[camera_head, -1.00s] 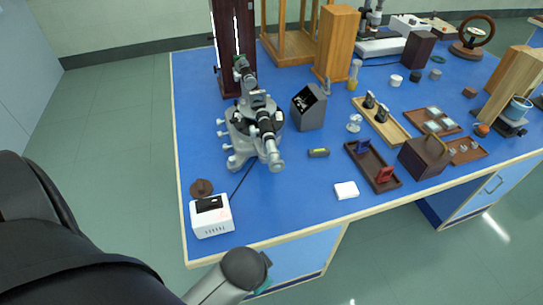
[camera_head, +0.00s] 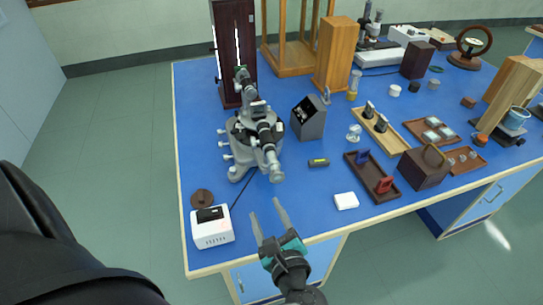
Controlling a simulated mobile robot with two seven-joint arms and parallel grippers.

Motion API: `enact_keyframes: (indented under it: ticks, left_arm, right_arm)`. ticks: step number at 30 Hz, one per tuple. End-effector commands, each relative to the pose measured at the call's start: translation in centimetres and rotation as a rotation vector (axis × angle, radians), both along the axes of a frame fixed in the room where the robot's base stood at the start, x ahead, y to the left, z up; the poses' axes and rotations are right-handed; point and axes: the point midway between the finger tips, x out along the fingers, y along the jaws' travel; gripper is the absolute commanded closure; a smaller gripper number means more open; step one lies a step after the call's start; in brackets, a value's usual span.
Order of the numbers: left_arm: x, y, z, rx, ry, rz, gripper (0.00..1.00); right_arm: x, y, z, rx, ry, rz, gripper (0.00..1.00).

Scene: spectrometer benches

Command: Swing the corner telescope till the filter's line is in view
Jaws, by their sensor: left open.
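The spectrometer (camera_head: 243,148) stands at the left part of the blue bench, grey with black parts. Its telescope (camera_head: 268,150) points towards the front of the bench, its grey end nearest me. A grey box with a dark angled screen (camera_head: 309,116) stands right of the spectrometer. My right gripper is not in view.
Blue surface between the telescope and gripper is clear.

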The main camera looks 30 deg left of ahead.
Motion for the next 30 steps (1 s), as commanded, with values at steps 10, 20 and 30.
enact_keyframes:
  ticks: [10, 20, 30]
  left_arm:
    - [2.5, -3.0, 2.6, 0.357, 0.069, -0.15, 0.39]
    - [6.6, 0.9, 2.8, 0.361, 0.067, -0.148, 0.39]
    - [11.5, 5.6, 2.7, 0.357, 0.068, -0.148, 0.39]
  right_arm:
    - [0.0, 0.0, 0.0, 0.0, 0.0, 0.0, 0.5]
    - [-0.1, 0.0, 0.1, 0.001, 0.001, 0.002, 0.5]
    - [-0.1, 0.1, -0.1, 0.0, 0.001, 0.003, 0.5]
